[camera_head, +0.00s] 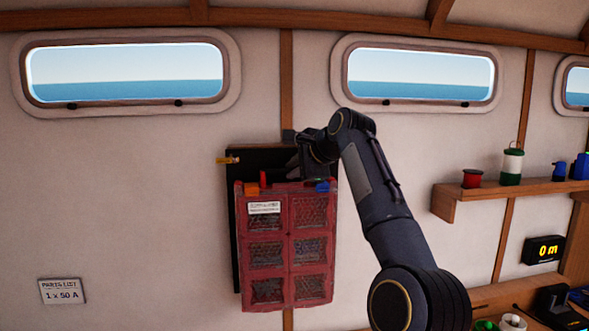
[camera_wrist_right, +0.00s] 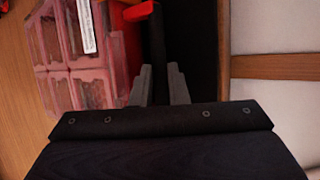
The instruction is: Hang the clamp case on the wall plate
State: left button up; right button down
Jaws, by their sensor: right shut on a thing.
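The clamp case (camera_head: 287,240) is a red, see-through case with several dark mesh-like compartments and a white label. It hangs upright in front of the black wall plate (camera_head: 262,157), whose top and left edge show behind it. My right gripper (camera_head: 305,168) is at the case's top edge and shut on the case. In the right wrist view the case (camera_wrist_right: 85,60) lies left of the two grey fingertips (camera_wrist_right: 158,80); the exact grip spot is hard to see. I cannot tell whether the case touches the plate. My left gripper is not in view.
A brass-coloured peg (camera_head: 227,160) juts out at the plate's upper left. A parts list sign (camera_head: 62,291) is at lower left.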

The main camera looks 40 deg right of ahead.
jog(key=c, duration=1.3)
grip_release()
jog(key=shift+f, duration=0.15)
jog(key=shift+w+f, duration=0.1)
jog(key=shift+f, duration=0.2)
jog(key=v, duration=0.8)
jog(key=shift+r, duration=0.3)
jog(key=s+a+f+n+g+y, duration=0.1)
jog(key=s+a+f+n, duration=0.5)
jog(key=f, duration=0.7)
jog(key=s+a+f+n+g+y+b, duration=0.1)
jog(key=s+a+f+n+g+y, duration=0.1)
jog(key=s+a+f+n, duration=0.5)
jog(key=s+a+f+n+g+y+b, duration=0.1)
jog(key=s+a+f+n+g, duration=0.2)
jog(key=s+a+f, duration=1)
jog(key=shift+s+a+f+n, duration=0.15)
jog(key=shift+f+n, duration=0.5)
jog(key=shift+f, duration=0.75)
jog(key=shift+s+f+n, duration=0.1)
jog(key=shift+f+n, duration=0.5)
jog(key=shift+f, duration=0.85)
jog(key=shift+s+a+f+n, duration=0.15)
jog(key=shift+f+n, duration=0.5)
jog(key=shift+f, duration=0.75)
